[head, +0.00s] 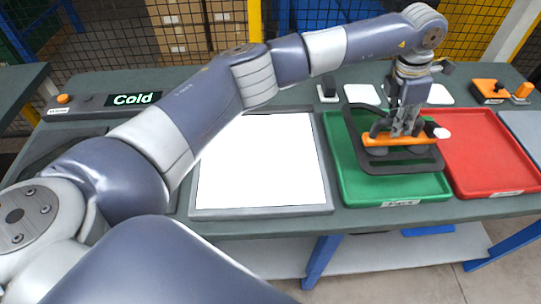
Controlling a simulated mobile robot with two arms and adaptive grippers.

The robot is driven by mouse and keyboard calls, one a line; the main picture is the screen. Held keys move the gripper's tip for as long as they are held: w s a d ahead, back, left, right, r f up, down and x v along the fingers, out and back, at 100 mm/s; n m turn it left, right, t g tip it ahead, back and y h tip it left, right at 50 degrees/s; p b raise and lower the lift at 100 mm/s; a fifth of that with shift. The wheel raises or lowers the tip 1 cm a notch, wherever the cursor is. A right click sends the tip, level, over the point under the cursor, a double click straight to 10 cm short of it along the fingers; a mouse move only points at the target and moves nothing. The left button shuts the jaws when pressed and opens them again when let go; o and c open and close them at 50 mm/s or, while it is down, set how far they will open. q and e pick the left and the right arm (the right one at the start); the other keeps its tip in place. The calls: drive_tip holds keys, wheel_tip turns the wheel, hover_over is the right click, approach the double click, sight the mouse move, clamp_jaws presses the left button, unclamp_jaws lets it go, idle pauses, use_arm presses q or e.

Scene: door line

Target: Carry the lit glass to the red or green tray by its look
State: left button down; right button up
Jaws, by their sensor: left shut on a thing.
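My left gripper (397,130) is shut on the orange handle (385,139) of a suction lifter with dark cups. Below the lifter is a glass pane with a black rounded border (402,166) and a see-through middle. The pane is over the green tray (360,187), and its right side comes near the red tray (490,150). I cannot tell whether the pane touches the green tray or hangs just above it. The red tray is empty. The lit white panel (262,160) in a grey frame, left of the green tray, is bare. My right gripper is not in view.
Pale pads (362,94) and a small dark block (327,90) lie behind the trays. An orange and black device (490,90) stands at the back right. Yellow-framed mesh fencing runs behind the bench.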

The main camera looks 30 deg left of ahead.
use_arm(q)
drive_tip(key=shift+w+f+b, duration=0.1)
drive_tip(key=shift+f+b, duration=1.25)
drive_tip(key=shift+f, duration=0.8)
drive_tip(key=shift+f+b, duration=0.35)
drive_tip(key=shift+f, duration=0.05)
drive_tip(key=c, duration=1.5)
unclamp_jaws()
drive_tip(key=shift+o, duration=0.2)
drive_tip(key=shift+f, duration=0.1)
